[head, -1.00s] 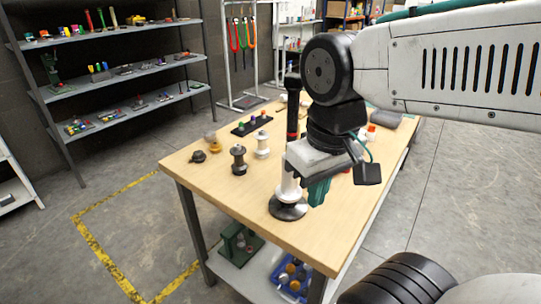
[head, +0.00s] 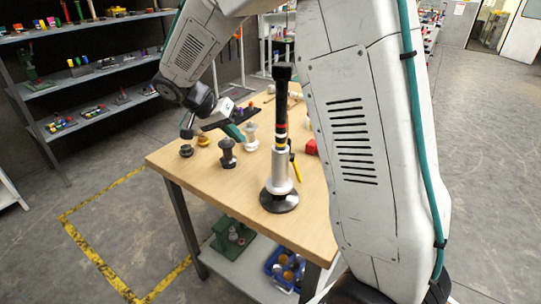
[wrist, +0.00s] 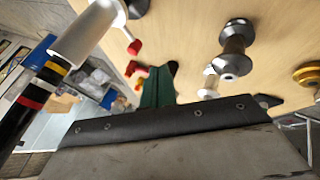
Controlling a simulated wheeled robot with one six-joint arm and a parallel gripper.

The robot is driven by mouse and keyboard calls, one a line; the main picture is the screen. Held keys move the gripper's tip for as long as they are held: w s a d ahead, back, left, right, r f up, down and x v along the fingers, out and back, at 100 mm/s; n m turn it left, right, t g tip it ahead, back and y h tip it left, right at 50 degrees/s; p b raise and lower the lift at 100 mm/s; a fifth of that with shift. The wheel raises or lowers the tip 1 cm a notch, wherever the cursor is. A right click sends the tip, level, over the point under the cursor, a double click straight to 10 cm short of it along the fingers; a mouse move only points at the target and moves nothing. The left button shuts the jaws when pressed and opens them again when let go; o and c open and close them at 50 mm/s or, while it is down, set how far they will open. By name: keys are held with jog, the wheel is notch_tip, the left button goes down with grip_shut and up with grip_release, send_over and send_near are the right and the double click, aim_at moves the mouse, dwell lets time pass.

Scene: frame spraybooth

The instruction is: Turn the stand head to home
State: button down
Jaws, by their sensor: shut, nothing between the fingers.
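The stand (head: 280,165) is upright on the near part of the workbench. It has a round black base, a silver column and a black upper tube with red, white and yellow bands. Its blocky black head (head: 282,72) is at the top. In the wrist view the stand's banded tube (wrist: 40,85) runs slanting at the left edge; the head is not clear there. My gripper (head: 236,132) is left of the stand, apart from it, above the bench near the spools. Its green fingers (wrist: 158,85) are shut and empty in the wrist view.
A dark spool (head: 227,155), a white spool (head: 251,137) and a black knob (head: 186,150) stand on the bench (head: 235,198) left of the stand. A red block (head: 311,147) is right of it. My arm covers the bench's right side. Shelves stand behind left.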

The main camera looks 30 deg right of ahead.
jog(key=shift+m, duration=0.6)
jog(key=x, duration=0.9)
jog(key=shift+w+d+f, duration=0.1)
jog(key=shift+w+d, duration=0.1)
jog(key=shift+d, duration=0.15)
jog(key=shift+s+d+f, duration=0.1)
jog(key=shift+s+d, duration=0.7)
jog(key=shift+s, duration=0.15)
jog(key=shift+s+d, duration=0.5)
jog(key=shift+s, duration=0.15)
